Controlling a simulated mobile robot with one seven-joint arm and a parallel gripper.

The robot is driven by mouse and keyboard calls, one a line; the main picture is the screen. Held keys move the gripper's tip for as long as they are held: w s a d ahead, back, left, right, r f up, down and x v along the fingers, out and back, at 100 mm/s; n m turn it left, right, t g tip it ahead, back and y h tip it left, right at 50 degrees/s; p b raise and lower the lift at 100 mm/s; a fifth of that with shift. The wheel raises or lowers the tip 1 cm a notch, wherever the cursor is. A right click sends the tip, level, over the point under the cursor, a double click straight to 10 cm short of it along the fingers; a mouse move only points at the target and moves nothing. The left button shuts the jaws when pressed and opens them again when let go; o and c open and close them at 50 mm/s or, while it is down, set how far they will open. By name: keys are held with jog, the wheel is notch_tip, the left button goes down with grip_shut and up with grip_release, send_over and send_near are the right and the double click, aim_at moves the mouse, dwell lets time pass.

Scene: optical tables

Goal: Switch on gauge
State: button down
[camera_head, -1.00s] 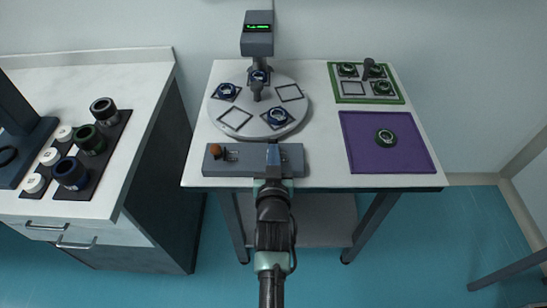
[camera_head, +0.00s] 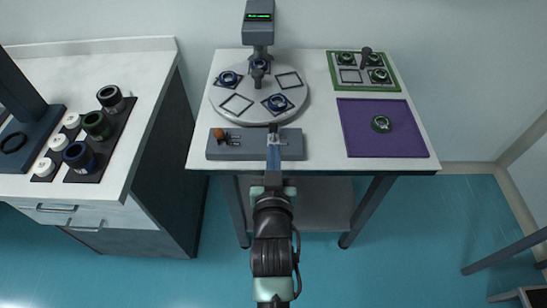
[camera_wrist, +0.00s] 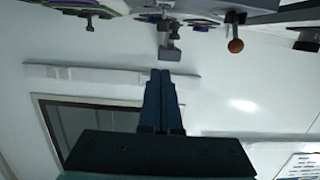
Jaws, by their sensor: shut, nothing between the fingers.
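The gauge (camera_head: 258,24) is a dark grey head on a post at the back of the table, with a lit green display. It stands over a round light-grey turntable (camera_head: 218,108) carrying several blue ring parts. A grey control box (camera_head: 240,152) lies at the table's front edge, with an orange-knobbed lever (camera_head: 219,133) at its left. My gripper (camera_head: 273,138) is shut and empty, in front of the box's right part and hiding some of it. In the wrist view, my shut fingers (camera_wrist: 160,73) point toward the upside-down table, and the orange knob (camera_wrist: 236,46) shows at upper right.
A purple mat (camera_head: 350,145) with a green ring part (camera_head: 381,124) lies right of the box. Behind it is a green-edged tray (camera_head: 394,87) with ring parts and a dark-topped post. A side counter (camera_head: 150,75) at left holds a rack of dark and white cylinders.

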jog(key=shift+s+r, duration=0.35)
jog(key=shift+s, duration=0.25)
jog(key=shift+s+r, duration=0.3)
jog(key=shift+s, duration=0.25)
jog(key=shift+s+r, duration=0.1)
